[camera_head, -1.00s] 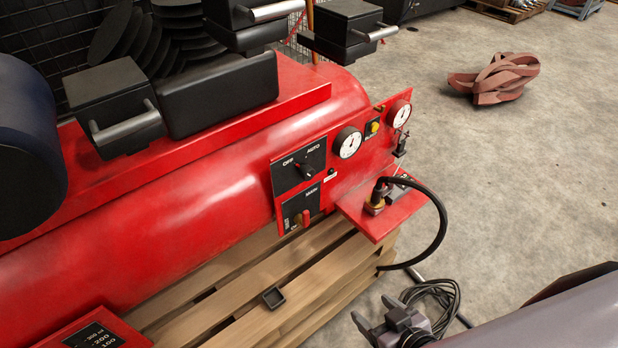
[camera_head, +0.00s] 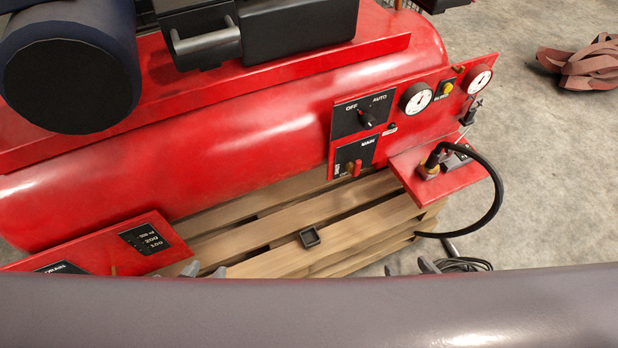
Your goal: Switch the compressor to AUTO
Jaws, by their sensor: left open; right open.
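The red compressor (camera_head: 200,150) lies across the view on a wooden pallet. Its black selector plate (camera_head: 345,123), marked OFF and AUTO, faces me on the right part of the tank. The dark selector knob (camera_head: 367,118) seems to lean up-left towards OFF, but it is small. My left gripper (camera_head: 204,270) shows only its grey fingertips, apart, near the pallet's front. My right gripper (camera_head: 410,268) shows only fingertips, below and right of the plate. Both are open and well short of the knob; my grey arm hides the rest of them.
Below the selector is a MAIN switch plate with a red lever (camera_head: 357,168). A red shelf (camera_head: 455,181) carries a black hose (camera_head: 497,190).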

